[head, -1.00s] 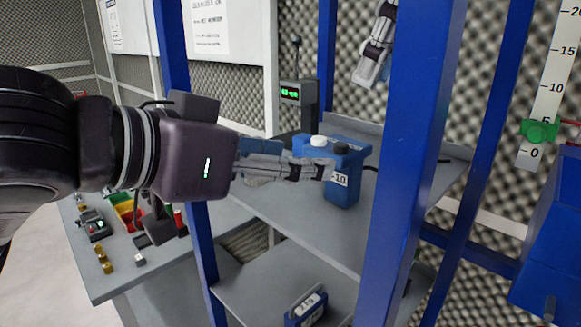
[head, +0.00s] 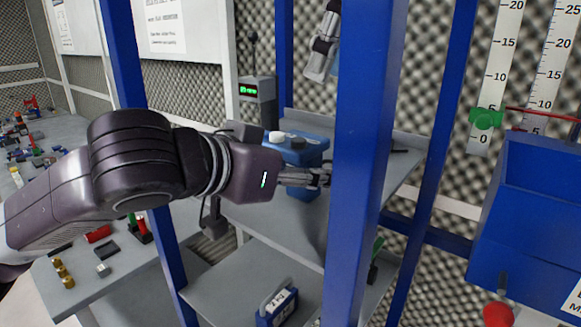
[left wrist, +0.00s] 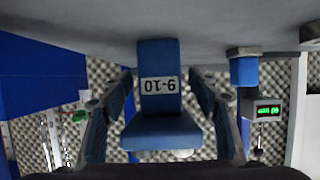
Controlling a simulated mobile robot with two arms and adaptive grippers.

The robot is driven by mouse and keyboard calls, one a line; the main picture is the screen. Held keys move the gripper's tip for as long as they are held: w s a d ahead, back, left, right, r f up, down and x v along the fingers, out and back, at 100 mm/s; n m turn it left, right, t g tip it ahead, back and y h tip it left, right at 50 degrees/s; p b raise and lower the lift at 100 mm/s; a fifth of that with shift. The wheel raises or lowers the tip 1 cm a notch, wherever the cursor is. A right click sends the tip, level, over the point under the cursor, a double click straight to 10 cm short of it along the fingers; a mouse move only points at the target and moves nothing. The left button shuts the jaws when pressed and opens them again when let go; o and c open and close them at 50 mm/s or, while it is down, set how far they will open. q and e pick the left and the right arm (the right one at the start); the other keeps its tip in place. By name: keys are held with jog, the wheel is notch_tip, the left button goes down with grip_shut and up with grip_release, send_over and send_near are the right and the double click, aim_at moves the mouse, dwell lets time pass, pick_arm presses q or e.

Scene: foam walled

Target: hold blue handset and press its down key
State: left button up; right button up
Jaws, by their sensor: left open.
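The blue handset (head: 298,148) stands upright on the upper grey shelf, with a white key and a dark key on top.
Blue posts (head: 363,170) stand in front of the shelf. A grey unit with a green display (head: 250,90) is behind the handset. Another blue device (head: 277,306) sits on the lower shelf. A blue bin (head: 530,210) is at right, and a cluttered bench (head: 55,285) at left.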

pick_arm(q)
jog(key=shift+w, duration=0.1)
jog(key=c, duration=1.2)
jog(key=shift+c, duration=0.2)
pick_arm(e)
grip_shut()
dwell(0.4)
